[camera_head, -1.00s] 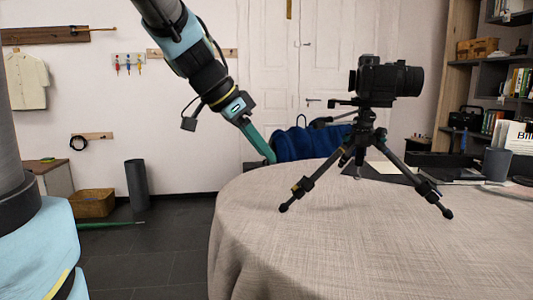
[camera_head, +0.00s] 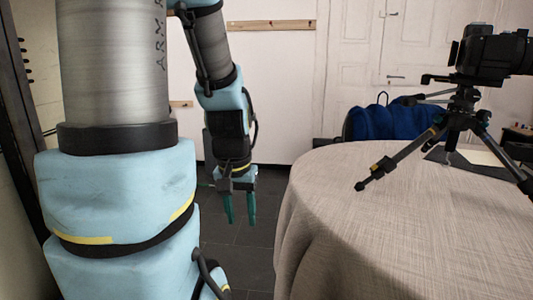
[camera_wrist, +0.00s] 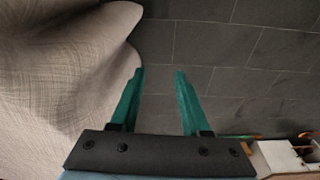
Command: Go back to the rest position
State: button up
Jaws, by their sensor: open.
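My gripper (camera_head: 241,222) hangs with its green fingers pointing down, left of the round table, in the head view. The wrist view shows the two fingers (camera_wrist: 159,72) apart, with nothing between them and grey floor tiles beyond. The table (camera_head: 350,225) wears a beige cloth and also shows at the left of the wrist view (camera_wrist: 55,85). A black camera (camera_head: 492,50) sits on a small black tripod (camera_head: 458,122) on the table. My gripper is clear of both. The camera's right side is cut off by the frame edge.
A blue bag (camera_head: 378,123) is behind the table, before white doors (camera_head: 360,60). Dark tiled floor (camera_head: 235,262) lies open left of the table. A white and brown box-like object (camera_wrist: 280,158) shows at the wrist view's lower right.

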notch_tip(320, 180, up, 24)
jog(key=a+n+p, duration=0.1)
jog(key=p, duration=2.3)
jog(key=shift+s+f+p, duration=0.2)
jog(key=shift+s+p, duration=0.1)
jog(key=shift+s, duration=0.05)
